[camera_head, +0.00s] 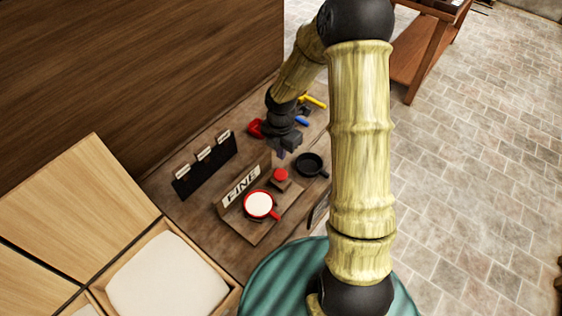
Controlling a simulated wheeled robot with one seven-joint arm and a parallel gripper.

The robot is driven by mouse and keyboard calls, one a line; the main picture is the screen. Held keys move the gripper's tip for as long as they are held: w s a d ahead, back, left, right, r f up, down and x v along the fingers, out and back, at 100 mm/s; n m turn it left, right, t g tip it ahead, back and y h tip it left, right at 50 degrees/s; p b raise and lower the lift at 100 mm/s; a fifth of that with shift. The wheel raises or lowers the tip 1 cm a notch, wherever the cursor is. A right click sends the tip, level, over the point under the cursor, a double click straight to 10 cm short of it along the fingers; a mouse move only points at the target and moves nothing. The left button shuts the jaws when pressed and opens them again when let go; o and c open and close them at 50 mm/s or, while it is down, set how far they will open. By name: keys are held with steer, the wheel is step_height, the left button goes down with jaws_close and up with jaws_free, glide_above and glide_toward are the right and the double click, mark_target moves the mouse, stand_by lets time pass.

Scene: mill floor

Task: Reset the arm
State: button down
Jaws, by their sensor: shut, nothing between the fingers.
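My arm, with bamboo-like yellow links and black joints, rises at the centre right and bends over to the left. My gripper (282,151) hangs pointing down over the wooden bench, above and behind a red-topped block. It is small in the view and looks shut, with nothing seen in it. I cannot tell its exact height over the bench. A red cup with pale contents (260,205) stands on a wooden board (245,229) in front of it. A black pan (309,164) lies just right of the gripper.
A sign reading "FINE" (241,186) and a black card holder (204,164) stand on the bench. Red, blue and yellow items (313,102) lie behind the gripper. A wooden box with a white sack (166,278) is at lower left.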

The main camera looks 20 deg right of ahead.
steer(key=shift+r, duration=1.3)
steer(key=s+r+m+t, duration=0.1)
steer(key=s+r+m, duration=0.4)
steer(key=m, duration=0.7)
steer(key=s+r+m+t, duration=0.1)
steer(key=s+r+m, duration=0.4)
steer(key=s+m, duration=0.4)
steer(key=m, duration=0.4)
steer(key=shift+s+r+t, duration=0.15)
steer(key=shift+r+t, duration=0.05)
steer(key=shift+t, duration=0.1)
steer(key=shift+d, duration=0.1)
